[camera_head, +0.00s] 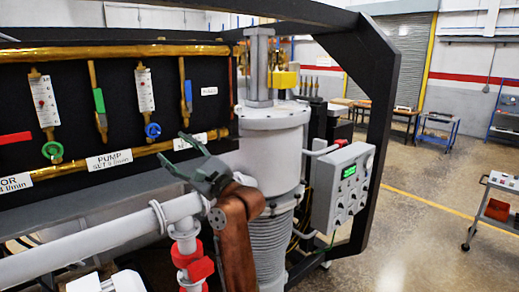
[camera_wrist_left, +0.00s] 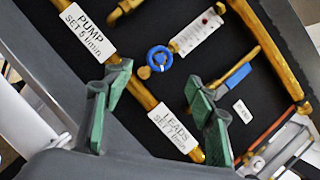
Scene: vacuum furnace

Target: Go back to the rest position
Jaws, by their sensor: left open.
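My left gripper (camera_head: 173,147) is in the middle of the head view, in front of the black panel and left of the tall grey cylinder. Its fingers are spread and point up and left, with nothing between them. In the left wrist view the gripper (camera_wrist_left: 155,92) shows two green-padded fingers wide apart, with the panel behind them. A blue round valve (camera_wrist_left: 160,58) and the PUMP label (camera_wrist_left: 84,30) lie beyond the fingers. I cannot tell how far the fingers are from the panel. My right gripper is in neither view.
The grey cylinder (camera_head: 272,150) stands close right of my left gripper. A control box (camera_head: 344,187) with a green display is further right. A white pipe (camera_head: 100,240) with a red fitting (camera_head: 192,262) runs below. Open floor and a cart (camera_head: 500,183) are at the right.

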